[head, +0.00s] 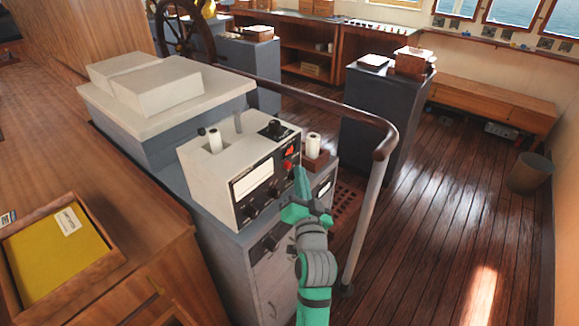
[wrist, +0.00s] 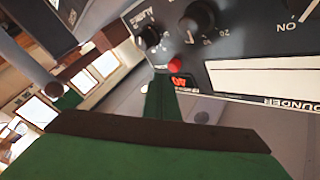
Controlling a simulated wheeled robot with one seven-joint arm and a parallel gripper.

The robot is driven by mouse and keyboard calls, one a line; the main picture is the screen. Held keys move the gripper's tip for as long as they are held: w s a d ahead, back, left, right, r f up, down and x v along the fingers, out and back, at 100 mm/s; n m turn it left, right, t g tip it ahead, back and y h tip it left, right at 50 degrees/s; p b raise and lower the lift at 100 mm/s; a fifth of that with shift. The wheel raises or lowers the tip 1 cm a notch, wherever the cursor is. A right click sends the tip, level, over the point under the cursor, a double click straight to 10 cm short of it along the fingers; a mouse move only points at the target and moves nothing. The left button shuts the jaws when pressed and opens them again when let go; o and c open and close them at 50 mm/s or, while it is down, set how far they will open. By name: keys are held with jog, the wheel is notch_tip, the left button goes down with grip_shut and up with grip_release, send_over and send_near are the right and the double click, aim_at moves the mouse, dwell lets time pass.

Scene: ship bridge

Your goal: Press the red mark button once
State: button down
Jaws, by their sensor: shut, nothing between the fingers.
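The red button (head: 288,165) is a small round knob on the dark front panel of the white echo sounder box (head: 215,168). It also shows in the wrist view (wrist: 175,64), where the panel appears upside down, beside a lit red display (wrist: 179,82). My gripper (head: 298,172) is shut and empty, its tip just right of the button in the head view. In the wrist view the closed green fingertips (wrist: 160,80) end just beside the button and overlap the display's edge. I cannot tell whether they touch the panel.
Black knobs (wrist: 197,20) sit near the button. A white roll (head: 313,146) stands in a wooden holder right of the box. A curved handrail (head: 385,140) on a white post stands close to the right of my arm. Open plank floor (head: 440,200) lies farther right.

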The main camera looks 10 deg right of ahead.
jog(key=shift+w+a, duration=0.1)
dwell(0.3)
jog(key=shift+w+a, duration=0.2)
jog(key=shift+w, duration=0.05)
jog(key=shift+w+a, duration=0.3)
jog(key=shift+w, duration=0.1)
dwell(1.2)
jog(key=shift+s+d, duration=0.55)
jog(key=shift+s, duration=0.2)
jog(key=shift+s+d, duration=0.8)
jog(key=shift+s, duration=0.2)
jog(key=shift+s+d, duration=0.75)
jog(key=shift+s, duration=0.2)
